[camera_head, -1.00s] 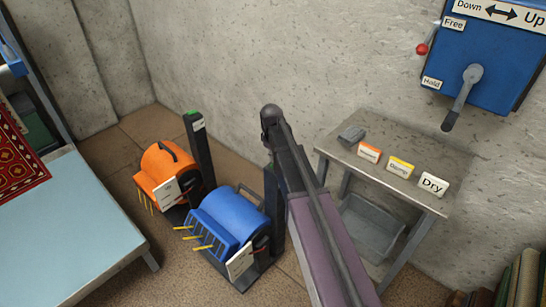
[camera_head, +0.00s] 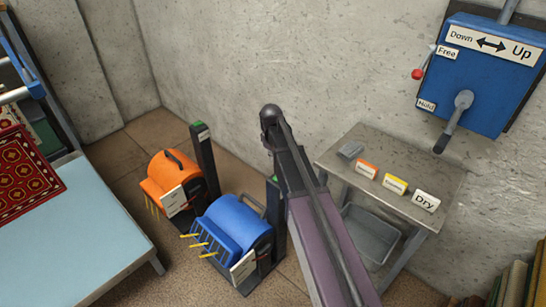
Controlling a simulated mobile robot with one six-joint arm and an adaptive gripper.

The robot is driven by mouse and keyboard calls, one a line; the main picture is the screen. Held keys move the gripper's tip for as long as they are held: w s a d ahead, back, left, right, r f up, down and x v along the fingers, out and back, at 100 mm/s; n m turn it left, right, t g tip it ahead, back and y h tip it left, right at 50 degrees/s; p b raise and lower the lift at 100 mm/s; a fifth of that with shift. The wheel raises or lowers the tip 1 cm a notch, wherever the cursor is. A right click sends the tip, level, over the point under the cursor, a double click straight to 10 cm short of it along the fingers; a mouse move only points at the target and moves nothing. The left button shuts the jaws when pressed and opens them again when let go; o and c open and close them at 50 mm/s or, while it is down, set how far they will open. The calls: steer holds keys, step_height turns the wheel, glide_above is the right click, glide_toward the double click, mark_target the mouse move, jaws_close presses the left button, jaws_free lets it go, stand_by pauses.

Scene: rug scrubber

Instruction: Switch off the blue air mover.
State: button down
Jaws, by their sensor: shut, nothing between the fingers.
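The blue air mover (camera_head: 235,222) stands on the floor left of my arm, low in the picture, with several yellow prongs at its front and a white label on its side. Its dark post (camera_head: 274,215) rises at its right back; a little green shows near the top, partly covered by my arm. The switch's state cannot be made out. My gripper (camera_head: 269,115), at the dark far end of my arm, is shut and empty. It appears above the post in the picture; whether it touches anything cannot be told.
An orange air mover (camera_head: 172,175) with its own post (camera_head: 204,158) stands behind and left of the blue one. A metal table (camera_head: 445,182) with labelled blocks stands right of my arm. A blue lever box (camera_head: 490,75) hangs on the wall. A pale blue platform (camera_head: 75,235) fills the left.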

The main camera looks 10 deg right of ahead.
steer(key=shift+s+a+r+p, duration=0.1)
steer(key=shift+a+r+p, duration=0.05)
steer(key=shift+r+p, duration=0.75)
steer(key=shift+s+a+r+p, duration=0.1)
steer(key=shift+r+p, duration=0.6)
steer(key=shift+r, duration=0.3)
steer(key=s+r+m+p, duration=0.2)
steer(key=s+m, duration=0.1)
steer(key=s, duration=0.7)
steer(key=s+d+r+m+p, duration=0.1)
steer(key=s+m, duration=0.3)
steer(key=s, duration=0.7)
steer(key=shift+s+d+r+p, duration=0.15)
steer(key=shift+d+r+p, duration=0.1)
steer(key=shift+r+p, duration=0.5)
